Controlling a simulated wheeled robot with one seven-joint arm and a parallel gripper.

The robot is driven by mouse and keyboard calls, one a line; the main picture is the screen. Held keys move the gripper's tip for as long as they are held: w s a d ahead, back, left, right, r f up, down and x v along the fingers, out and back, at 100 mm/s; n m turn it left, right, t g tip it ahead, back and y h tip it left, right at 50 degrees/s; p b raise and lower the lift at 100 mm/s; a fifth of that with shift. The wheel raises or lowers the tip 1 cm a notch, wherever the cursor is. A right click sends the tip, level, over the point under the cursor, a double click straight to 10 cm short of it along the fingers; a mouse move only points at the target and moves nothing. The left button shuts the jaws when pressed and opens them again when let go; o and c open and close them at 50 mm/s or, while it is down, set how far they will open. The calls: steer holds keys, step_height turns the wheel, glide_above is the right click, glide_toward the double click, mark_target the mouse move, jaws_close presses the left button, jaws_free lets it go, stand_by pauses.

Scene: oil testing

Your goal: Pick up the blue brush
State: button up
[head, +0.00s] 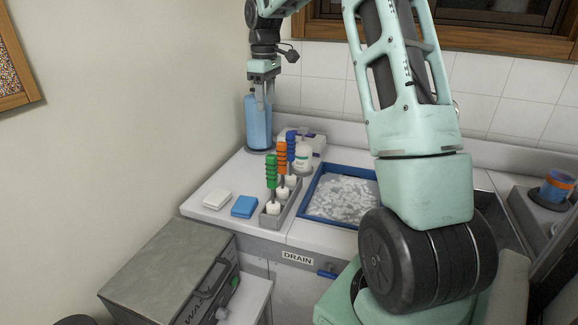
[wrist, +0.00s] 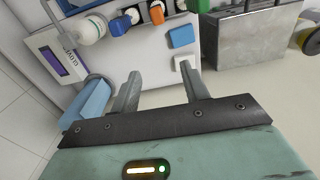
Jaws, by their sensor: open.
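The blue brush (head: 291,150) stands upright in a grey holder (head: 272,219) on the counter, the rearmost of three brushes. The orange brush (head: 282,157) and green brush (head: 271,170) stand in front of it. In the wrist view, the blue brush (wrist: 120,25) shows from above near the top, beside the white bottle. My gripper (head: 263,103) is open and empty, pointing down, above and left of the brushes in the head view. Its two fingers are spread apart in the wrist view (wrist: 158,74), with nothing between them.
A tall blue container (head: 257,128) stands close to my gripper at the wall. A white bottle (head: 303,157) is just right of the blue brush. A blue-rimmed tray (head: 312,190) lies right of the holder. Blue (head: 244,207) and white (head: 217,199) blocks lie left.

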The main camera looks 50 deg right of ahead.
steer(key=s+d, duration=0.2)
steer(key=d, duration=0.7)
steer(key=shift+m, duration=0.3)
step_height(320, 180, down, 11)
steer(key=p, duration=0.3)
steer(key=shift+p, duration=0.3)
steer(key=p, duration=0.3)
glide_above(291, 160)
steer(key=shift+w+d+f, duration=0.1)
steer(key=shift+d+f, duration=0.05)
steer(key=shift+f, duration=0.8)
steer(key=shift+w+d+f, duration=0.15)
steer(key=shift+f, duration=0.8)
steer(key=shift+w+d+f, duration=0.1)
steer(key=shift+d+f, duration=0.05)
steer(key=shift+f, duration=0.8)
jaws_close()
